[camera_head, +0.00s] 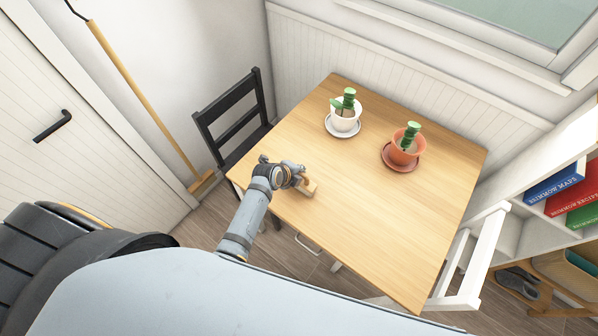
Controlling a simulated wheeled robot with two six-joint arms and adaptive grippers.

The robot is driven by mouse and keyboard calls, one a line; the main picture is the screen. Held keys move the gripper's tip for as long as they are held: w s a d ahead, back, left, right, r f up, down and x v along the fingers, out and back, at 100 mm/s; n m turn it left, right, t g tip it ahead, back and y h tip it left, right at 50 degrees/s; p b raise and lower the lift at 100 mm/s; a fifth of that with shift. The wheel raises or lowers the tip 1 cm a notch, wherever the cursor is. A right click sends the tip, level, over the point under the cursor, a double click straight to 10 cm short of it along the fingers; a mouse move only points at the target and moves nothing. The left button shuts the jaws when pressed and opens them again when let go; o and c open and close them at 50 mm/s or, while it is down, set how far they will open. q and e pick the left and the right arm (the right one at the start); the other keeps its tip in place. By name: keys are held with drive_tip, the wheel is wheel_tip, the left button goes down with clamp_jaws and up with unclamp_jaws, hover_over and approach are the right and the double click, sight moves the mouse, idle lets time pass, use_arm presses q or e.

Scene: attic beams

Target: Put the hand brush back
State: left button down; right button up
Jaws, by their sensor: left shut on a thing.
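My left gripper (298,177) is over the near left part of the wooden table (400,240). It is shut on a small tan wooden piece, which looks like the hand brush (309,189). The brush is at the tabletop or just above it; I cannot tell if it touches. The gripper hides part of the brush, and its bristles are hard to make out. My right gripper is not in view.
A white pot (345,119) and a terracotta pot (404,152), each with a plant, stand on saucers at the table's back. A black chair (232,115) and a white chair (482,258) flank the table. A long-handled broom (140,97) leans at left. Shelves with books (553,182) stand right.

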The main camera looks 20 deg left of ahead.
use_arm(q)
drive_tip(key=shift+w, duration=0.25)
drive_tip(key=c, duration=1.9)
unclamp_jaws()
drive_tip(key=shift+s, duration=0.15)
drive_tip(key=o, duration=0.3)
drive_tip(key=shift+s+r, duration=0.1)
drive_tip(key=shift+s, duration=0.1)
drive_tip(key=shift+o, duration=1.3)
drive_tip(key=shift+s+r, duration=0.1)
drive_tip(key=shift+s, duration=0.05)
drive_tip(key=v, duration=1.1)
drive_tip(key=shift+s+r, duration=0.2)
drive_tip(key=shift+r, duration=0.1)
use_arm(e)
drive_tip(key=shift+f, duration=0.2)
use_arm(q)
drive_tip(key=shift+a, duration=0.1)
